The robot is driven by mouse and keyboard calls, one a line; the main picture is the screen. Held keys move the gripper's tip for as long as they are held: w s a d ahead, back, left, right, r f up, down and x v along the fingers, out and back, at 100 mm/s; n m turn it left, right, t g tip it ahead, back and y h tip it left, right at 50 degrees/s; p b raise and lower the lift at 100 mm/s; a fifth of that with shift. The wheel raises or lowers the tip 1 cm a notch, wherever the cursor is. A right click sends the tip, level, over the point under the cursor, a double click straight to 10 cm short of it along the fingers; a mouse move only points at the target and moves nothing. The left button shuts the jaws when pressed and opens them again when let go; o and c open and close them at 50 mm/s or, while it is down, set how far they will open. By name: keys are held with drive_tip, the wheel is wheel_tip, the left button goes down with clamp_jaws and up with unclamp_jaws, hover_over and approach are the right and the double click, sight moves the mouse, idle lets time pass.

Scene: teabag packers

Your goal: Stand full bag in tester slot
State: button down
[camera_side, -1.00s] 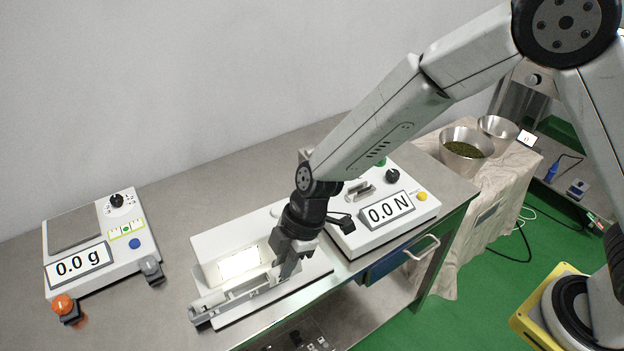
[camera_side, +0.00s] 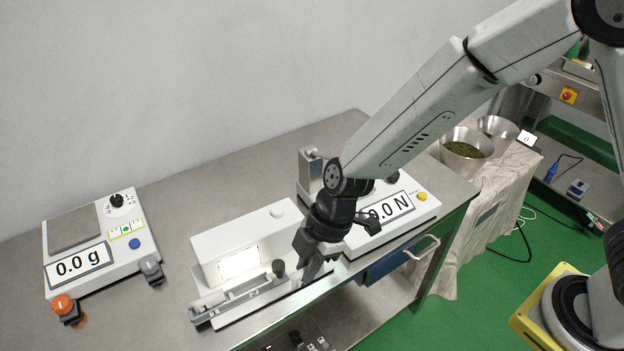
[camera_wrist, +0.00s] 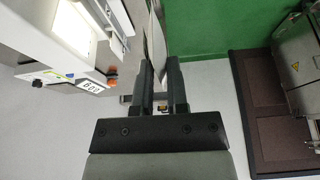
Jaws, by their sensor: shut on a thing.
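My gripper (camera_side: 305,276) is low over the front right end of the white machine with the lit window (camera_side: 240,264). In the wrist view my gripper (camera_wrist: 159,72) is shut on a thin, pale bag (camera_wrist: 157,42), seen nearly edge-on and standing out beyond the fingertips. How full it is cannot be told. In the side view the bag is too hidden or small to make out. The tester (camera_side: 352,247) is the white box with the N display, behind and right of my gripper. Its slot is hidden behind my arm.
A metal post (camera_side: 306,168) rises at the tester's left. Steel bowls (camera_side: 462,152) stand on a cloth-covered table.

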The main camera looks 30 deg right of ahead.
drive_tip(key=shift+w+d, duration=0.1)
drive_tip(key=w+d+r, duration=0.1)
drive_tip(key=w+d, duration=0.1)
drive_tip(key=d, duration=1.2)
drive_tip(key=w+d+r, duration=0.2)
drive_tip(key=w+d, duration=0.1)
drive_tip(key=d, duration=1.2)
drive_tip(key=shift+w, duration=0.3)
drive_tip(key=w+f, duration=0.2)
drive_tip(key=w, duration=0.2)
drive_tip(key=w+f, duration=0.3)
drive_tip(key=w, duration=0.1)
drive_tip(key=w+f, duration=0.3)
drive_tip(key=w, duration=0.1)
drive_tip(key=shift+w+d+f, duration=0.1)
drive_tip(key=shift+w+d, duration=0.1)
drive_tip(key=shift+d, duration=0.05)
drive_tip(key=shift+w+f, duration=0.5)
drive_tip(key=shift+f, duration=0.05)
drive_tip(key=shift+f, duration=0.1)
